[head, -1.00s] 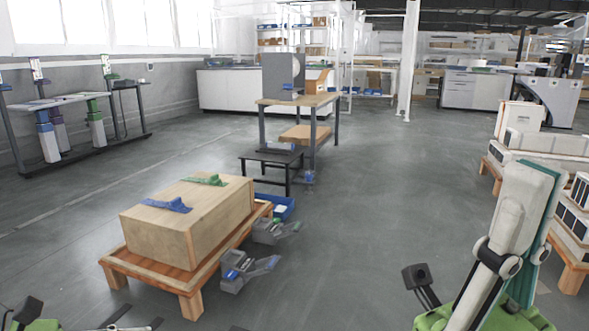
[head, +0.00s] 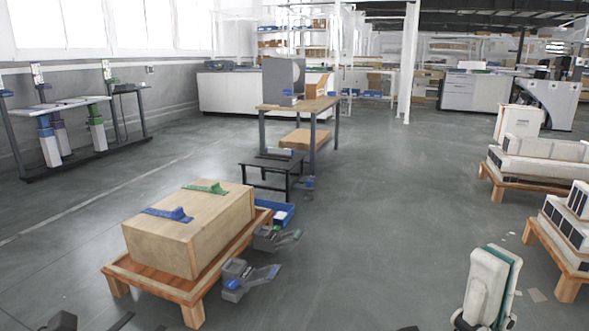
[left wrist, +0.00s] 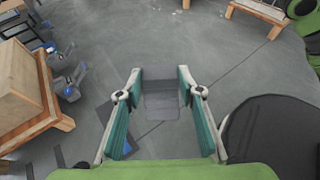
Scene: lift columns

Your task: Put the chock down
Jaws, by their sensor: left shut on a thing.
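In the left wrist view my left gripper (left wrist: 162,110) is shut on a grey block, which looks like the chock (left wrist: 161,88). The block sits between the teal finger pads, with grey floor beyond it. In the head view only dark parts of my left arm show at the bottom left edge; the left fingers and the held block are out of that view. My right gripper (head: 488,283) stands at the lower right of the head view, seen side-on, with a white finger and a teal pad. Its opening is hidden.
White units on pallets (head: 548,150) stand at right. The middle floor is clear.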

